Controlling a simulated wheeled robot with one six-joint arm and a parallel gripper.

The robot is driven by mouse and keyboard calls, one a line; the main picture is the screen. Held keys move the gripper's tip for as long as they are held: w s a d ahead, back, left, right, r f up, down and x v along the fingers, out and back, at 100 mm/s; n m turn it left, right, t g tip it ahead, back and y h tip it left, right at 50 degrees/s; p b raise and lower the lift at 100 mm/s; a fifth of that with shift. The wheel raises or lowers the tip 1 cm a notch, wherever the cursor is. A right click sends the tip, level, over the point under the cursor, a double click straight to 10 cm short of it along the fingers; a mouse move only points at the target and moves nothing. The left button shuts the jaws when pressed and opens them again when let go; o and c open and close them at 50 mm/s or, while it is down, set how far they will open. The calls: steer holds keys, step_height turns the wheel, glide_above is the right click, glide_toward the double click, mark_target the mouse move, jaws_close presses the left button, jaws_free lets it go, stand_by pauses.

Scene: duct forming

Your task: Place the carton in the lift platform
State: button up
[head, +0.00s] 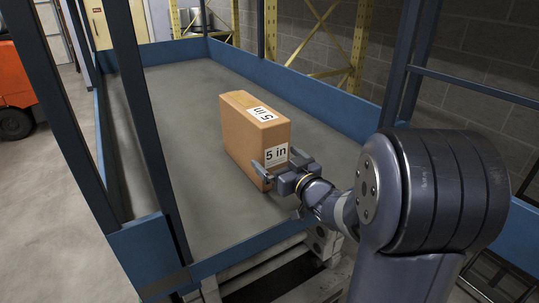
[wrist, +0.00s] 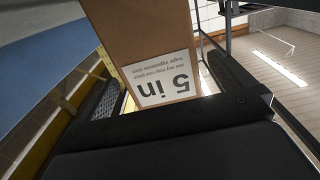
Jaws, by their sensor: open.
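The carton (head: 246,138) is a brown box with white "5 in" labels on its top and near face. It stands upright on the grey floor of the lift platform (head: 185,95), inside the platform's blue rim. My gripper (head: 273,170) is open at the carton's lower near end, with a finger on either side of that end. In the wrist view the carton (wrist: 150,35) and its upside-down "5 in" label show just beyond my gripper (wrist: 165,105). Whether the fingers touch the carton I cannot tell.
Blue posts (head: 150,130) and rails frame the platform. Yellow racking (head: 335,45) and a block wall stand behind it. An orange vehicle (head: 14,92) is at the far left. The platform floor around the carton is bare, with wide free room behind and to the left.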

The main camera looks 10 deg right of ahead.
steer(key=v, duration=0.6)
steer(key=shift+c, duration=0.2)
stand_by(1.0)
